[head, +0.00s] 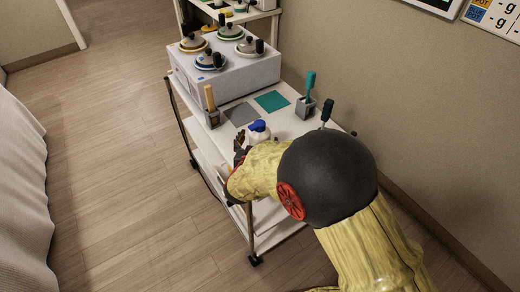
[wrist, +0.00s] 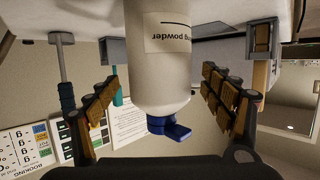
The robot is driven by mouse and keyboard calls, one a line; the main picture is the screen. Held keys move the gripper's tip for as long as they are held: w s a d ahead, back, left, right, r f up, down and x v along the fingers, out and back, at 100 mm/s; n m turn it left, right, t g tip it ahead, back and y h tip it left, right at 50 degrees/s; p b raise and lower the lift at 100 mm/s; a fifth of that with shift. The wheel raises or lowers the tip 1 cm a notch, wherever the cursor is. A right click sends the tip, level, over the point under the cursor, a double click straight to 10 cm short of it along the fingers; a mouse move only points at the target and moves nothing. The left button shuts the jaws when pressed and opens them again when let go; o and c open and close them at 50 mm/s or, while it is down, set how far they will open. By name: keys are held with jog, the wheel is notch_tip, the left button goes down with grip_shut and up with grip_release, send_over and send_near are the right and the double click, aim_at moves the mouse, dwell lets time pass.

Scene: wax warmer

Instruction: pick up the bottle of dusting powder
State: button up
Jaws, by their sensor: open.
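The bottle of dusting powder (wrist: 158,75) is white with a blue cap and a label reading "powder"; the wrist view shows it upside down. In the head view its blue cap (head: 258,126) and white shoulder show on the trolley top, near the front edge. My gripper (wrist: 160,105) is open, with one padded finger on each side of the bottle and a visible gap on both sides. In the head view my gripper (head: 240,147) is beside the bottle, and my arm hides the bottle's lower part.
A white trolley (head: 290,124) carries a wax warmer (head: 225,78) with several lidded pots at the back. A grey holder with a wooden stick (head: 211,110), a grey mat (head: 240,114), a teal mat (head: 272,101) and a holder with a teal-handled tool (head: 306,105) stand around the bottle.

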jog(key=shift+x, duration=1)
jog(key=shift+c, duration=0.4)
jog(key=shift+s, duration=0.1)
jog(key=c, duration=1.9)
